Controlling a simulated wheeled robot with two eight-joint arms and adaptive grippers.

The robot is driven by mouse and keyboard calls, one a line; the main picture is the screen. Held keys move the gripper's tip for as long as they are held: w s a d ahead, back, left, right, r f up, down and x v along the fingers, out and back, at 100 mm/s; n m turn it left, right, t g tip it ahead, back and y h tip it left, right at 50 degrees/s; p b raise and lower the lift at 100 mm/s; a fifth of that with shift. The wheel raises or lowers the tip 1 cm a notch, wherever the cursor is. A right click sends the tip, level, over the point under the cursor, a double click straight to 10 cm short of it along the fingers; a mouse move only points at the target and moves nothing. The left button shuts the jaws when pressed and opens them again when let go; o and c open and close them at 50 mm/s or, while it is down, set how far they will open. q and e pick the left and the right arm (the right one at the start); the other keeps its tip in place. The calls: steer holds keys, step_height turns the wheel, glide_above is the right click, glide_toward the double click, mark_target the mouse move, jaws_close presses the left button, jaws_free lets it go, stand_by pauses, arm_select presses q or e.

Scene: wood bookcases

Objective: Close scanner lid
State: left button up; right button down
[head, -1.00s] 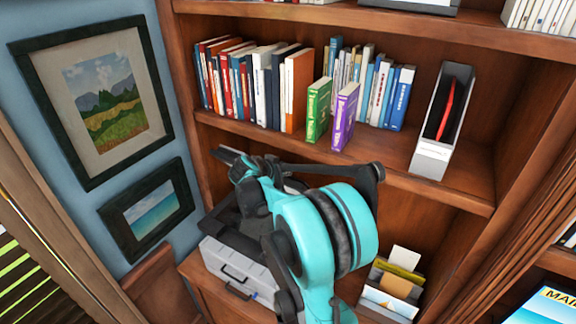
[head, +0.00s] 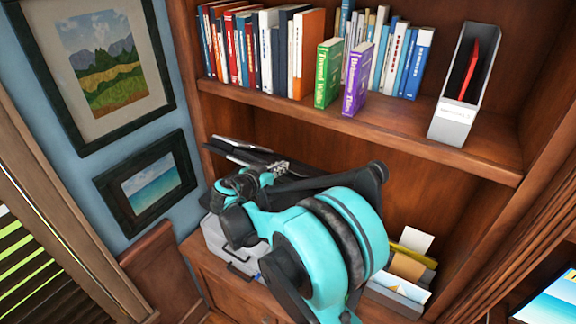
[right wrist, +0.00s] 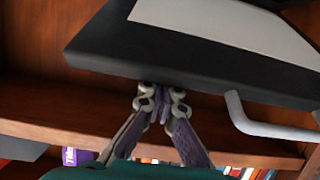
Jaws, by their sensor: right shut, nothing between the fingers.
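The scanner (head: 216,240) is a pale grey box with dark handles on the lower shelf, partly hidden behind my right arm. Its dark lid (head: 238,151) stands raised above it. In the right wrist view the lid (right wrist: 190,62) fills the top as a dark slab with a pale panel. My right gripper (head: 280,167) is beside the lid in the head view. It is shut and empty, with its fingertips (right wrist: 160,98) at the lid's edge in the wrist view. I cannot tell whether they touch it. My left gripper is not in view.
A shelf with several books (head: 262,55) and a grey file holder (head: 460,95) runs above my arm. A paper tray (head: 402,285) stands right of the scanner, partly behind my arm. A light grey bent bar (right wrist: 262,124) shows beside the lid in the wrist view.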

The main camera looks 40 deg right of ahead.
steer(key=a+f+h+b, duration=0.1)
steer(key=a+f+b, duration=0.1)
steer(key=f+b, duration=0.3)
steer(key=s+a+f+h+b, duration=0.1)
steer(key=a+f+b, duration=0.2)
steer(key=f+b, duration=0.3)
steer(key=s+a+f+t+h+b, duration=0.1)
steer(key=a+f+h+b, duration=0.1)
steer(key=f+b, duration=0.4)
steer(key=shift+s+a+f+b, duration=0.15)
steer(key=shift+a+b, duration=0.3)
steer(key=shift+b, duration=0.6)
steer(key=shift+f, duration=0.3)
steer(key=shift+s+a+f+b, duration=0.1)
steer(key=shift+s+f+b, duration=0.1)
steer(key=shift+f+b, duration=0.25)
steer(key=r+p, duration=0.2)
steer(key=r, duration=0.1)
steer(key=r+p, duration=0.1)
steer(key=r, duration=0.1)
steer(key=shift+w+r+p, duration=0.1)
steer(key=shift+w+p, duration=0.15)
steer(key=shift+p, duration=0.05)
steer(key=s+a+f, duration=0.3)
steer(key=a, duration=0.6)
steer(key=shift+f+h, duration=0.25)
steer(key=shift+h, duration=0.05)
